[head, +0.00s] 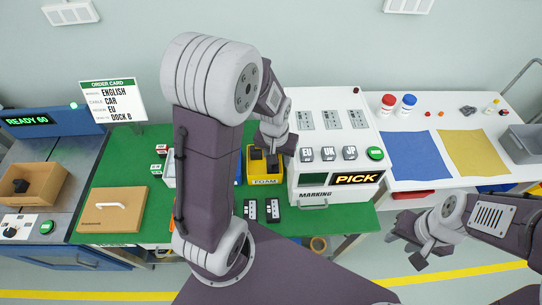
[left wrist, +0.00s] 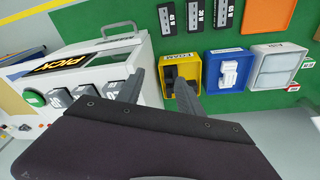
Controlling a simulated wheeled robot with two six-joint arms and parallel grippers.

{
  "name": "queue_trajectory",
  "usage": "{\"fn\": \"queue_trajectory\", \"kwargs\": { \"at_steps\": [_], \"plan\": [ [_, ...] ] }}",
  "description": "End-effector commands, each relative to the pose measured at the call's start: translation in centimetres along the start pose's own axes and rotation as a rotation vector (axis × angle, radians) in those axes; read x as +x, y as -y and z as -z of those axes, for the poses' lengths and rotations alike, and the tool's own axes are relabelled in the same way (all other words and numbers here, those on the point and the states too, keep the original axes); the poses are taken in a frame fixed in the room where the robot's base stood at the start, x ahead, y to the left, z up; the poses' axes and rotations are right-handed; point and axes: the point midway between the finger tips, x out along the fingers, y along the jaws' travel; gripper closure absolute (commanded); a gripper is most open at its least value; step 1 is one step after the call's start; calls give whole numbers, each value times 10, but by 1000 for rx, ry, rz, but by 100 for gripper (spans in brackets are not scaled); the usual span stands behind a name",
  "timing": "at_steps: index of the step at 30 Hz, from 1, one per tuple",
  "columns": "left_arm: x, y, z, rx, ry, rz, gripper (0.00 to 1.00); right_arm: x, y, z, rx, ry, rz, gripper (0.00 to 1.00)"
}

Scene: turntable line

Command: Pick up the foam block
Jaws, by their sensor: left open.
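The yellow tray labelled FOAM (head: 265,182) stands on the green mat beside the marking machine, with dark foam (head: 256,165) in it. In the left wrist view the tray (left wrist: 196,108) holds dark foam pieces (left wrist: 183,70); I cannot count them clearly. My left gripper (left wrist: 160,85) is open, its two fingers apart with nothing between them. In the head view it is above the FOAM tray, partly hiding it. My right gripper (head: 412,250) is over the floor at the lower right, away from the tray; its jaw opening is unclear.
The white marking machine (head: 330,110) stands close beside the FOAM tray. A blue tray (left wrist: 212,83) with white pieces adjoins it. Several dark labelled pieces (head: 272,210) lie in front. A cardboard box (head: 112,212) is at the left. Blue (head: 412,157) and yellow (head: 470,153) mats lie right.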

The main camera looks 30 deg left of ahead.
Motion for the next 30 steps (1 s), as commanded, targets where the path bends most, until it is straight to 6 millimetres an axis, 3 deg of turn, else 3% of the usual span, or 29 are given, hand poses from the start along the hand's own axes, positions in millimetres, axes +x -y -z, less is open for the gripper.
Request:
{"fn": "queue_trajectory", "kwargs": {
  "at_steps": [6,13,30],
  "plan": [
    [63,28,47,-185,80,22,56,5,0,-1,0,2,0,61],
    [127,59,71,-354,148,42,56,4,0,-1,0,2,0,61],
    [179,66,68,-388,159,46,56,-8,0,0,0,2,0,61]
  ]
}}
